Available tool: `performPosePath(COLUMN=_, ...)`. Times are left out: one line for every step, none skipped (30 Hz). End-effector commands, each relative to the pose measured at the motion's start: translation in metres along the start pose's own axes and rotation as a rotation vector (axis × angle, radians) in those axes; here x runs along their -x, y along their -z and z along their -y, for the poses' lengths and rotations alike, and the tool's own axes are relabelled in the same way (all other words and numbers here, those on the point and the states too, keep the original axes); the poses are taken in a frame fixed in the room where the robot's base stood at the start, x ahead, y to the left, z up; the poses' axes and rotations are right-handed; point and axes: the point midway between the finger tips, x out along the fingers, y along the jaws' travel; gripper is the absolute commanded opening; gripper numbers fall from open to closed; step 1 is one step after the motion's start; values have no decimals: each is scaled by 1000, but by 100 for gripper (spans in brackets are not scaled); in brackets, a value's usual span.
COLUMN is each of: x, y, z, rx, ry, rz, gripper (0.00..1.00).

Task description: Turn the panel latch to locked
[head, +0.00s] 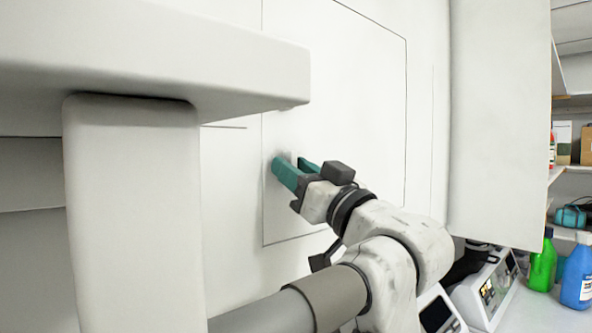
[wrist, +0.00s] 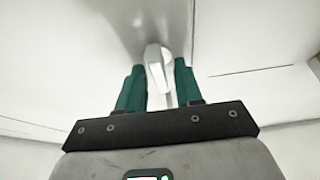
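The panel (head: 345,90) is a pale, thin-outlined rectangle set in the white wall. Its latch (wrist: 154,58) is a small white-grey handle near the panel's left edge. In the wrist view it stands between my green fingers, close to both, with its lower end reaching down between them. My gripper (head: 289,161) is at the panel's lower left, and it also shows in the wrist view (wrist: 158,70). The fingers are apart, one on each side of the latch. A narrow gap seems to show; firm contact cannot be made out. In the head view the fingers mostly hide the latch.
A white cabinet side (head: 498,120) juts out right of the panel. A grey-white device (head: 490,290) stands on the counter at lower right.

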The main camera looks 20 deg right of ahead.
Motion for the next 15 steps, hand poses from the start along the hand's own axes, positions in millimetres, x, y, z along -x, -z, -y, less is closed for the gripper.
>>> performPosePath(x=0, y=0, z=0, rx=0, ry=0, rz=0, gripper=30)
performPosePath(x=0, y=0, z=0, rx=0, ry=0, rz=0, gripper=27)
performPosePath(x=0, y=0, z=0, rx=0, ry=0, rz=0, gripper=23)
performPosePath(x=0, y=0, z=0, rx=0, ry=0, rz=0, gripper=20)
performPosePath(x=0, y=0, z=0, rx=0, ry=0, rz=0, gripper=17)
performPosePath(x=0, y=0, z=0, rx=0, ry=0, rz=0, gripper=14)
performPosePath(x=0, y=0, z=0, rx=0, ry=0, rz=0, gripper=11)
performPosePath(x=0, y=0, z=0, rx=0, ry=0, rz=0, gripper=8)
performPosePath(x=0, y=0, z=0, rx=0, ry=0, rz=0, gripper=4)
performPosePath(x=0, y=0, z=0, rx=0, ry=0, rz=0, gripper=1)
performPosePath(x=0, y=0, z=0, rx=0, ry=0, rz=0, gripper=0)
performPosePath(x=0, y=0, z=0, rx=0, ry=0, rz=0, gripper=0)
performPosePath(x=0, y=0, z=0, rx=0, ry=0, rz=0, gripper=0)
performPosePath(x=0, y=0, z=0, rx=0, ry=0, rz=0, gripper=0)
performPosePath(x=0, y=0, z=0, rx=0, ry=0, rz=0, gripper=0)
